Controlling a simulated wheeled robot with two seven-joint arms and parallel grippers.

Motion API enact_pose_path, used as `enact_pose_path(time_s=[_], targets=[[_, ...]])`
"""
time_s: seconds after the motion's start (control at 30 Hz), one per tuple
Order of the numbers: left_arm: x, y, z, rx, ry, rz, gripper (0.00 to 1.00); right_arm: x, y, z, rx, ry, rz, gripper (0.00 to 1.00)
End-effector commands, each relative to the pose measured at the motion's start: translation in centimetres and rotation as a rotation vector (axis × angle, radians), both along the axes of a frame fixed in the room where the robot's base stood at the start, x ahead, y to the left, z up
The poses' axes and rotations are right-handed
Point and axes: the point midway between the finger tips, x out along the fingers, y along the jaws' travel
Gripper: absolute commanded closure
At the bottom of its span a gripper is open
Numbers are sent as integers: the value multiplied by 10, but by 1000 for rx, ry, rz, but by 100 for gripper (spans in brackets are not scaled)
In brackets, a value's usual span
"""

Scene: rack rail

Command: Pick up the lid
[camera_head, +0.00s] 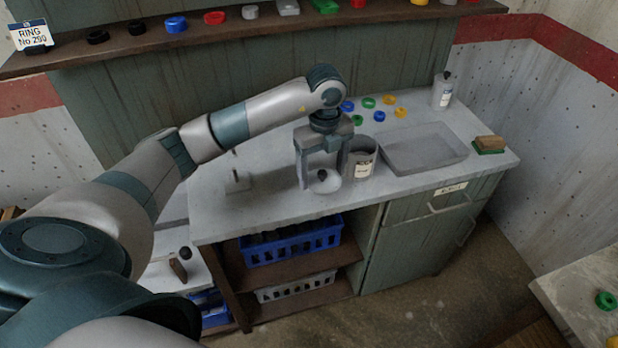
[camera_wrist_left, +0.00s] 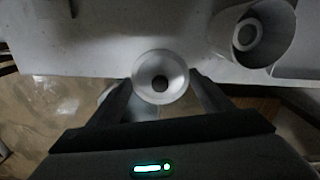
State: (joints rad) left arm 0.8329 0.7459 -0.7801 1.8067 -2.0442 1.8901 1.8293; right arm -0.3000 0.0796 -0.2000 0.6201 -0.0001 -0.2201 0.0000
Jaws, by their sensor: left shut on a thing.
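The lid (camera_head: 331,187) is a pale round disc with a dark knob, near the front edge of the grey worktop in the head view. It also shows in the left wrist view (camera_wrist_left: 160,66), face-on between the fingers. My left gripper (camera_head: 321,180) points down from above and is shut on the lid, one finger at each side. Its fingertips also show in the left wrist view (camera_wrist_left: 161,80). I cannot tell whether the lid touches the worktop. My right gripper is not in view.
An open grey tin (camera_head: 361,163) with a label stands just right of the gripper. Beyond it are a grey tray (camera_head: 424,150), a bottle (camera_head: 442,92) and several coloured rings. The worktop (camera_head: 262,170) is mostly clear left of the gripper. Blue crate (camera_head: 292,248) sits on the shelf below.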

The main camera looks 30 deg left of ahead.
Motion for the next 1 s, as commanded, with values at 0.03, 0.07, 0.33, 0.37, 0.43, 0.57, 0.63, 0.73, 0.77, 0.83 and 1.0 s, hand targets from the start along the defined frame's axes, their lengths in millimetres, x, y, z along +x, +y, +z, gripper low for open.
enact_pose_path(time_s=[0.03,0.07,0.33,0.37,0.43,0.57,0.63,0.73,0.77,0.83,1.0], targets=[[0,-12,3,-2,-4,-6,49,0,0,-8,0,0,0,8],[-1,-17,7,-2,-5,-4,49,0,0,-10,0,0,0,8],[-6,-53,31,0,-1,-3,49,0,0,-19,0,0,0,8],[-6,-55,32,0,-1,-1,49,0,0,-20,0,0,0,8],[-7,-59,35,0,-1,-1,49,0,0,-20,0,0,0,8],[-8,-62,38,0,0,0,49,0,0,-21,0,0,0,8],[-8,-63,38,0,0,1,49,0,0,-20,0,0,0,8],[-8,-62,38,0,1,1,49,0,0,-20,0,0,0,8],[-8,-62,38,0,1,1,49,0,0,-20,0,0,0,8],[-8,-62,38,0,1,1,49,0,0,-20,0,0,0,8],[-8,-62,38,0,1,1,49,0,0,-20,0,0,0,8]])
